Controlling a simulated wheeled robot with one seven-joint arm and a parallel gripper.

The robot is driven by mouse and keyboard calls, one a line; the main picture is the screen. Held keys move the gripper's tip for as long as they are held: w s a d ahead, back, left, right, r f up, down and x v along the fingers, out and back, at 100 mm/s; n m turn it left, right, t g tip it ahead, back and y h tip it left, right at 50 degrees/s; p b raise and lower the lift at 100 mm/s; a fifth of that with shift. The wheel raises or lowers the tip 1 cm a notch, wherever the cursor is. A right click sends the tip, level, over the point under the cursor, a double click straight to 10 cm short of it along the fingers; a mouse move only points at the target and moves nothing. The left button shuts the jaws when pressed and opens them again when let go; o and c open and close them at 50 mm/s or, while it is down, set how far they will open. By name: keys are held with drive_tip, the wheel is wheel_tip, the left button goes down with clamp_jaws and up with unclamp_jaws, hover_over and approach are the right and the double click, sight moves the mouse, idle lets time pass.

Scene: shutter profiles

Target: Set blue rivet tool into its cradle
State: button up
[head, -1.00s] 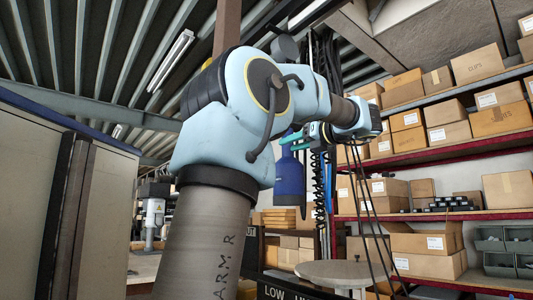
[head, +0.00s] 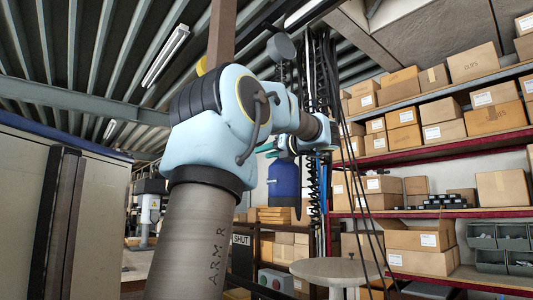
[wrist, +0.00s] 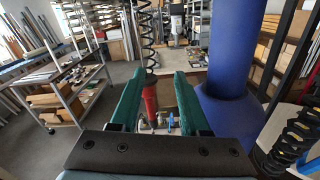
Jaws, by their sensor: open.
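The blue rivet tool (head: 284,180) hangs upright behind my forearm in the head view. In the wrist view it is a large blue body (wrist: 230,80) close by, just right of my right finger, not between the fingers. My gripper (wrist: 157,77) is open, with two teal fingers spread apart and nothing gripped. In the head view my gripper (head: 267,150) is small and partly covered by my arm, near the top of the tool. I cannot make out the cradle in either view.
A red tool (wrist: 150,102) on a black coil shows beyond and between my fingers. More black coils and cables (head: 322,150) hang right of the blue tool. A round table (head: 336,270) stands below. Shelves of boxes (head: 430,131) fill the right side.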

clamp_jaws()
idle(1.2)
drive_tip(key=shift+o, duration=0.4)
unclamp_jaws()
drive_tip(key=b+v, duration=0.2)
drive_tip(key=v, duration=0.8)
drive_tip(key=shift+s+d+b, duration=0.25)
drive_tip(key=shift+s+b, duration=0.05)
drive_tip(key=shift+b, duration=0.05)
